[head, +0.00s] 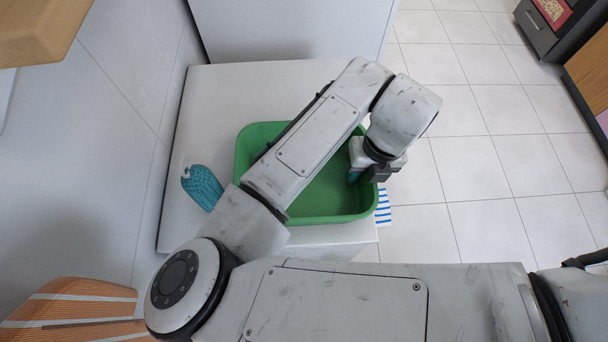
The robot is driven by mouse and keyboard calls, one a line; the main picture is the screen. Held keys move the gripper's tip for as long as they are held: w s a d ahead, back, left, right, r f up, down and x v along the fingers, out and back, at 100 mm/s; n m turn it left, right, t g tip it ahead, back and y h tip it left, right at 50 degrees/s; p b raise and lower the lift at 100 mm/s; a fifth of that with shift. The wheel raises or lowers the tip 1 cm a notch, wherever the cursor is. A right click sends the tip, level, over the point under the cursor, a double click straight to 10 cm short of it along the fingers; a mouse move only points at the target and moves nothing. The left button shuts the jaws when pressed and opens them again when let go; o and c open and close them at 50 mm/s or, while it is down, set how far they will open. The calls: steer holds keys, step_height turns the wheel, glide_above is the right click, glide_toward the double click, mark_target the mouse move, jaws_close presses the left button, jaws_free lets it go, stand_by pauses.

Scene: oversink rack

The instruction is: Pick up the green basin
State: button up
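The green basin (335,196) stands on a white countertop, its open side up. My arm crosses over it and hides much of its middle and upper rim. My gripper (370,175) points down at the basin's right rim. Dark finger parts show at the rim, and a small teal patch shows just left of them, inside the basin's outline. I cannot tell what the teal patch is. The finger gap is hidden, so I cannot tell whether the rim is held.
The white countertop (215,110) is free at the upper left. A teal patterned item (202,186) lies left of the basin. A blue-striped cloth (383,207) shows at the right edge. A wall is on the left; tiled floor (490,150) is open on the right.

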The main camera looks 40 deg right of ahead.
jaws_close()
steer(key=shift+r, duration=0.1)
stand_by(0.5)
